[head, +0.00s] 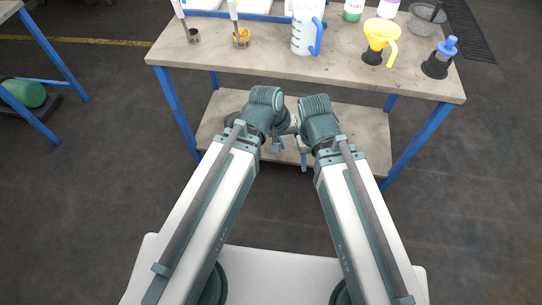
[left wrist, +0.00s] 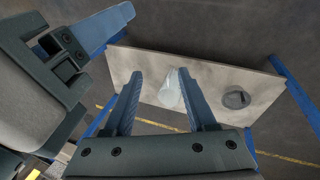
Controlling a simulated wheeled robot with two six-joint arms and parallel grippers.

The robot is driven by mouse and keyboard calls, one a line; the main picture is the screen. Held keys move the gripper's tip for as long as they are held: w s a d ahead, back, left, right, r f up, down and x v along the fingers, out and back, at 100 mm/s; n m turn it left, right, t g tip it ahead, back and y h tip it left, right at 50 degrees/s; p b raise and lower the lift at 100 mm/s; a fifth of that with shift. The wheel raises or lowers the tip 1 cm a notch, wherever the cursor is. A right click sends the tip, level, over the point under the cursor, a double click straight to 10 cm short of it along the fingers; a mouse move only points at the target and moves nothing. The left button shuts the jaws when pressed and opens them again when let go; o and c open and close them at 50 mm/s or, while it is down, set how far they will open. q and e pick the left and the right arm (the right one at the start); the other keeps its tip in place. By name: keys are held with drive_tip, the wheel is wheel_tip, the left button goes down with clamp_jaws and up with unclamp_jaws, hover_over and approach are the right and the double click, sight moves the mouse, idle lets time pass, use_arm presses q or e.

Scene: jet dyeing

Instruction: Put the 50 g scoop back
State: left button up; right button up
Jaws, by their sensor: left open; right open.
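Two scoops with long pale handles stand on the workbench at the upper left of the head view. One has a dark cup (head: 193,36); the other holds yellow-orange powder (head: 241,39). I cannot read a size on either, so I cannot tell which is the 50 g scoop. My left gripper (head: 280,142) and my right gripper (head: 303,155) are close together in front of the bench, low and away from both scoops. In the left wrist view my left gripper (left wrist: 160,74) is open, its two blue fingers apart with nothing held.
Below, a shelf (left wrist: 215,77) bears a pale translucent object (left wrist: 171,92) and a dark round one (left wrist: 237,99).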

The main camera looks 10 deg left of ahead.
use_arm(q)
drive_tip(key=s+a+f+m+g+y, duration=0.1)
drive_tip(key=s+a+m+g+y, duration=0.1)
drive_tip(key=s+a+m+y, duration=0.2)
drive_tip(key=shift+s+a+m+y, duration=0.4)
drive_tip(key=shift+s+a+m, duration=0.15)
drive_tip(key=shift+s, duration=0.3)
wheel_tip(320, 180, up, 11)
drive_tip(key=p, duration=1.1)
